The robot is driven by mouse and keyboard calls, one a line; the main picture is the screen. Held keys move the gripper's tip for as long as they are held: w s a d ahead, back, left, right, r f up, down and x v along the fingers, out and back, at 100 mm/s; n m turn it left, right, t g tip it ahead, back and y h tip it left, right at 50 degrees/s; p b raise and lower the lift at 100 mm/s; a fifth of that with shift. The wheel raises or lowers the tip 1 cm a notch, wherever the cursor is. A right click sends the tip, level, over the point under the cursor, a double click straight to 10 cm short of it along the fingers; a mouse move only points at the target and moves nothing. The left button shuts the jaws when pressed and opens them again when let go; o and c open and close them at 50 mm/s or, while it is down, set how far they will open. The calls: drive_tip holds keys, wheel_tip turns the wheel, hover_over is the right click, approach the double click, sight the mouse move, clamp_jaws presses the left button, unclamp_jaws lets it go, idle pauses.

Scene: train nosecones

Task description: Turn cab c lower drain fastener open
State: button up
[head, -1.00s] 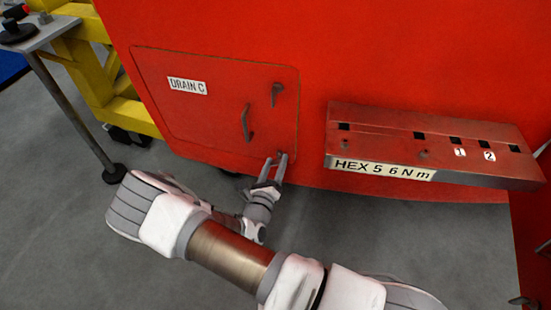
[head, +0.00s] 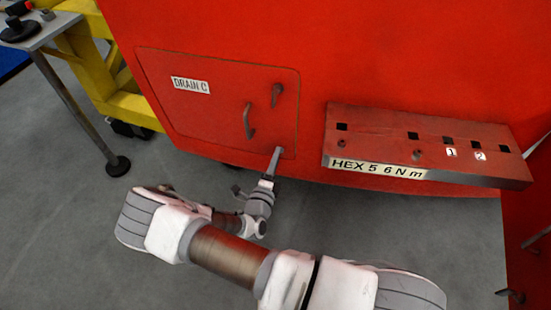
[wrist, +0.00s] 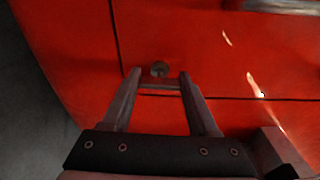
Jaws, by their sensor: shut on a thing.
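The red drain panel (head: 200,125) carries a "DRAIN C" label (head: 190,85), a grey pull handle (head: 249,121) and an upper fastener (head: 277,94) whose lever hangs down. My gripper (head: 279,150) is at the panel's lower right corner, its fingers lined up as one in the head view. In the wrist view my gripper (wrist: 161,76) has its fingertips on either side of the lower drain fastener. The fastener's round head (wrist: 160,69) shows at the panel edge, with a short bar spanning between the fingers. In the head view the gripper hides this fastener.
A red ledge (head: 440,145) with square holes, numbered tags and a "HEX 5 6 N m" label juts out to the right of the panel. A yellow frame (head: 130,105) and a grey table (head: 35,38) stand at the left. The grey floor (head: 75,200) is open.

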drive_tip(key=shift+n, duration=0.5)
drive_tip(key=o, duration=1.4)
drive_tip(key=p+v, duration=0.1)
drive_tip(key=v, duration=1.6)
drive_tip(key=shift+s+r, duration=0.1)
drive_tip(key=shift+s, duration=0.15)
